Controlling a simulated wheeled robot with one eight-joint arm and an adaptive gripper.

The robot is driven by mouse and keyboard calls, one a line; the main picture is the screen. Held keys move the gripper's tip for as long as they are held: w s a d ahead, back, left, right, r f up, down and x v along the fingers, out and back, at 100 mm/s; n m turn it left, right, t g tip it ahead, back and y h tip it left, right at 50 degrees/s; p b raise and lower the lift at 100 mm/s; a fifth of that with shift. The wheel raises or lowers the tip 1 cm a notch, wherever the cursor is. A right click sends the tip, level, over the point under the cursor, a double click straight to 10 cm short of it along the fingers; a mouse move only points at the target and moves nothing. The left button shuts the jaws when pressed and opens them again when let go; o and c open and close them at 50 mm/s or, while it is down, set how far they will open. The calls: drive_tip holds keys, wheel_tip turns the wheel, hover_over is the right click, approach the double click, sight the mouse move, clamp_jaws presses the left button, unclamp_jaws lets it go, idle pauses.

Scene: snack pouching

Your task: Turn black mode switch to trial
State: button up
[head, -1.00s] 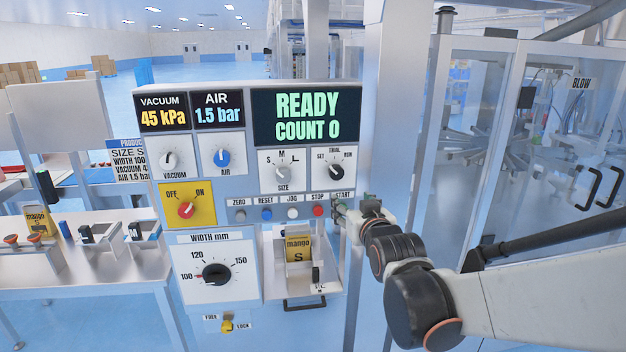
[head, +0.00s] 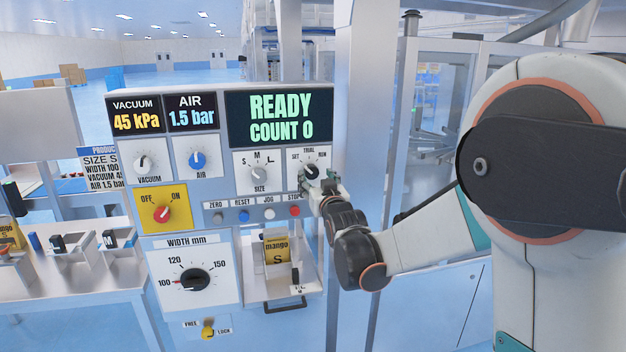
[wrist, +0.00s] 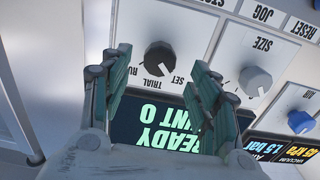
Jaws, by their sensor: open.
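The black mode switch (head: 311,171) is a round knob on a white plate marked SET, TRIAL and RUN, at the upper right of the panel. I cannot tell how far the fingertips are from the panel.
The SIZE knob (head: 259,173) is left of the mode switch. A row of buttons, with the red STOP button (head: 295,211), runs below; START is hidden by my gripper. The display (head: 279,118) above reads READY COUNT 0. A metal post (head: 362,100) stands right of the panel.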

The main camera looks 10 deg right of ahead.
sight(312, 174)
drive_tip(key=shift+w, duration=2)
drive_tip(key=shift+c, duration=0.2)
drive_tip(key=c, duration=1)
